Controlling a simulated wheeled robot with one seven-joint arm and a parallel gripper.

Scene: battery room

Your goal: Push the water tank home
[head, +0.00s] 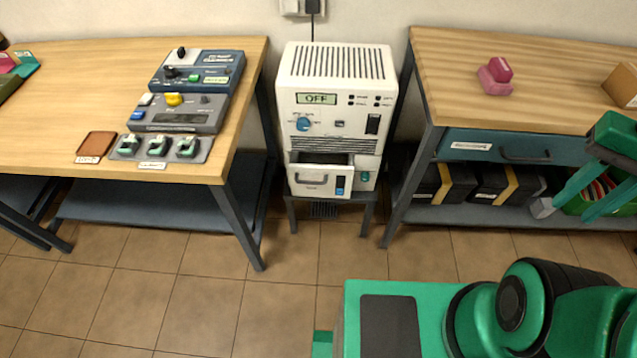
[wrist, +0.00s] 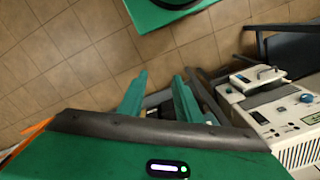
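The white machine (head: 345,125) stands between the two benches, its display reading OFF. Its water tank (head: 312,180), a white drawer with a handle and a blue part on its front, sticks out at the lower left. The dark inside shows over its top edge. In the wrist view the tank (wrist: 250,80) juts from the machine (wrist: 290,125) at the right. My gripper (head: 572,208) is well to the right of the tank, in front of the right bench. In the wrist view its two green fingers (wrist: 158,95) are apart, with nothing seen held between them.
The right bench (head: 560,60) has a blue drawer (head: 500,147) and a lower shelf with dark boxes (head: 500,185). The left bench (head: 60,100) holds control panels (head: 180,112) and a brown tray (head: 96,146). The tiled floor (head: 200,280) before the machine is clear.

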